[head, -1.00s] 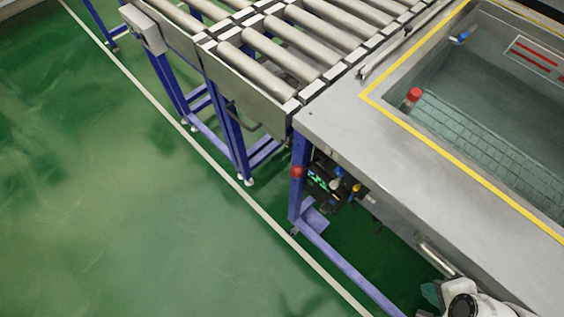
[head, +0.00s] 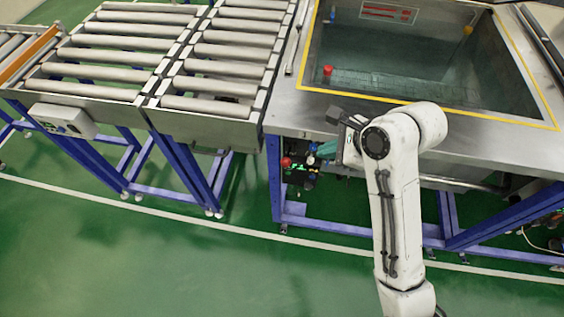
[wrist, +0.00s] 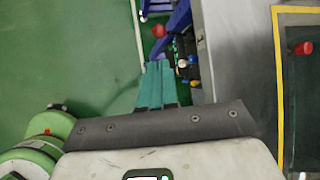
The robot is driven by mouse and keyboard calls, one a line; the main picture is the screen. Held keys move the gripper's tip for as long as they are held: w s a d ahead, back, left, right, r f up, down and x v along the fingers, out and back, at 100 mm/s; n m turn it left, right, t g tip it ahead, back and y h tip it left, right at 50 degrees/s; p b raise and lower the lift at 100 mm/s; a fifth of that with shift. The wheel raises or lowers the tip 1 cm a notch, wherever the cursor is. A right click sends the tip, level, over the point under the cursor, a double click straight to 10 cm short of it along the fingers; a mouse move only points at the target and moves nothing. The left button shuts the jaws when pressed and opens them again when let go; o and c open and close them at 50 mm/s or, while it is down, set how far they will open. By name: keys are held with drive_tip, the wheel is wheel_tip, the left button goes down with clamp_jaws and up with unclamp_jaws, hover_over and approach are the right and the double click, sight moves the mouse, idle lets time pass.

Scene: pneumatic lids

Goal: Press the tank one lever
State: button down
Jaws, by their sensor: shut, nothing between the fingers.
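My gripper (head: 322,150) is shut and empty in front of the steel tank's near edge, at the end of my bent white arm. Its teal fingers (wrist: 158,68) lie together in the wrist view, pointing up toward a cluster of small controls. The dark control unit (head: 300,174) sits under the tank's left front corner. I cannot tell which part is the tank one lever. No contact with the fingers is visible. My arm and fingers partly hide the unit in the head view.
The steel tank (head: 290,118) has a yellow-striped rim and a red cap (head: 327,71) inside. A roller conveyor (head: 205,105) joins it on the left. Blue frame legs (head: 274,185) stand beside the controls. The green floor in front is open.

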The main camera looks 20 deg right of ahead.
sight(289, 162)
drive_tip(key=x, duration=1.4)
drive_tip(key=shift+f+p, duration=0.1)
drive_tip(key=shift+p, duration=0.25)
